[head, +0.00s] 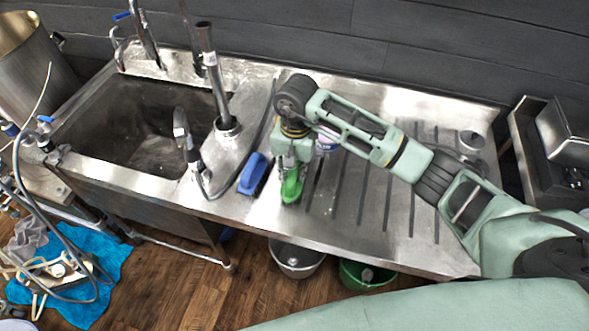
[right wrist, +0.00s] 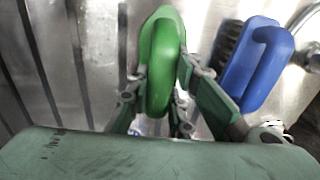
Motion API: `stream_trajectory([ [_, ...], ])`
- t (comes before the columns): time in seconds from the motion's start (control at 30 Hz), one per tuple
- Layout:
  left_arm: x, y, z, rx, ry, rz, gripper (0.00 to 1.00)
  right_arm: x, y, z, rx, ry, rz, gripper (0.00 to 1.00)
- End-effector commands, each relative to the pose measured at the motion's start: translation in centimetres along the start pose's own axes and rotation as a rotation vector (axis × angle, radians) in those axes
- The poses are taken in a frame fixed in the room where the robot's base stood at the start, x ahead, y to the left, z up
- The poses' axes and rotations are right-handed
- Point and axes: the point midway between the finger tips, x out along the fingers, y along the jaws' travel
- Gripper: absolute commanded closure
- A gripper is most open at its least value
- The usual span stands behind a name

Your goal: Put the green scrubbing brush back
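The green scrubbing brush (head: 291,188) is at the left part of the steel drainboard (head: 340,225), near its front edge. My right gripper (head: 290,168) reaches down over it from above. In the right wrist view the fingers (right wrist: 162,72) lie against both sides of the green brush (right wrist: 160,45), shut on it. I cannot tell whether the brush touches the drainboard. A blue scrubbing brush (head: 253,174) lies just left of it, and it also shows in the right wrist view (right wrist: 258,62). My left gripper is not in view.
A deep steel sink (head: 150,120) with taps is on the left. A steel standpipe (head: 215,75) rises beside it. A metal bucket (head: 297,258) and a green bucket (head: 365,275) stand below the front edge. The right part of the drainboard is mostly clear.

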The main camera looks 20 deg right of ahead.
Motion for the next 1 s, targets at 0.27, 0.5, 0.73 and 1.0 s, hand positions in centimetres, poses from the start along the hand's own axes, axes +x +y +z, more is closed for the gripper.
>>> stream_trajectory([
  [0.27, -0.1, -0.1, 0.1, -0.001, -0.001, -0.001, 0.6, 0.0, 0.0, 0.0, 0.0, 0.0, 0.0, 0.62],
  [0.5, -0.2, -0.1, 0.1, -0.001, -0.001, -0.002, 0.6, -0.2, 0.0, 0.0, 0.0, 0.0, 0.0, 0.62],
  [0.73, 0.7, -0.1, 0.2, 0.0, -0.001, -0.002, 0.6, -2.6, 0.0, -0.2, -0.001, 0.007, -0.003, 0.62],
  [1.0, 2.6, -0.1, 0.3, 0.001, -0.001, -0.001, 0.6, -8.5, -0.1, -0.2, 0.0, 0.006, -0.003, 0.62],
])
